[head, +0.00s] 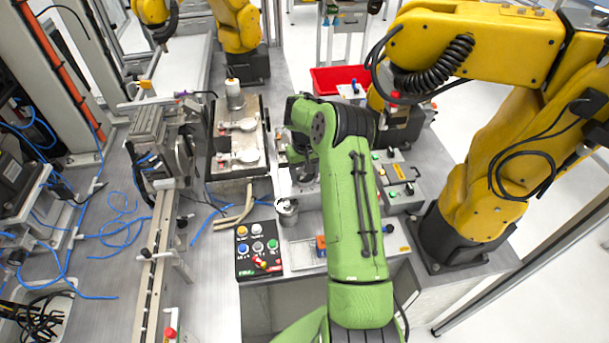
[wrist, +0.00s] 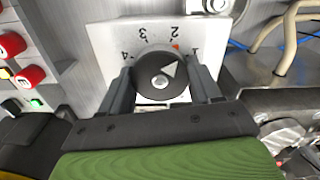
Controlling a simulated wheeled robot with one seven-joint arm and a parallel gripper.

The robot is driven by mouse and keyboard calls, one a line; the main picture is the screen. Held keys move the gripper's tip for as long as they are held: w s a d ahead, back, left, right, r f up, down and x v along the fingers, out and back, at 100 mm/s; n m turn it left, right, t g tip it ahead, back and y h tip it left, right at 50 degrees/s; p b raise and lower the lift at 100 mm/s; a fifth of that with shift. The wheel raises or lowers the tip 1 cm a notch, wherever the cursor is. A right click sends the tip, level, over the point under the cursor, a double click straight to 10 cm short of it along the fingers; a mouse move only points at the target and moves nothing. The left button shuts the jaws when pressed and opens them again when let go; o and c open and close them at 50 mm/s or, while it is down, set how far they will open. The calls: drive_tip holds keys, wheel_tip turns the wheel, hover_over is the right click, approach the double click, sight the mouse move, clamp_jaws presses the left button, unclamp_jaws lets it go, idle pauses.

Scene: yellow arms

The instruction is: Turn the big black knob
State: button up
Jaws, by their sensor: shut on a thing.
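The big black knob (wrist: 155,80) is a round dial with a pale pointer, on a light plate (wrist: 100,45) marked with the numbers 1 to 4. In the wrist view the pointer is aimed between the 1 and the 2, near a small red mark. My gripper (wrist: 163,88) has one finger on each side of the knob and is shut on it. In the head view my green arm reaches forward over the bench, and my gripper (head: 297,150) is partly hidden by the arm. The knob is hidden there.
Red buttons (wrist: 30,75) are left of the plate in the wrist view. In the head view, a black button box (head: 258,250) and a metal cylinder (head: 288,211) are left of my arm. A large yellow robot arm (head: 490,170) stands close on the right.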

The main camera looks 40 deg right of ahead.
sight(304, 174)
drive_tip(key=m+b, duration=0.2)
drive_tip(key=m, duration=0.4)
drive_tip(key=shift+b, duration=0.35)
idle(0.4)
drive_tip(key=o, duration=1.1)
drive_tip(key=shift+c, duration=0.2)
wheel_tip(304, 174, up, 16)
drive_tip(key=p, duration=0.2)
drive_tip(key=shift+f, duration=0.15)
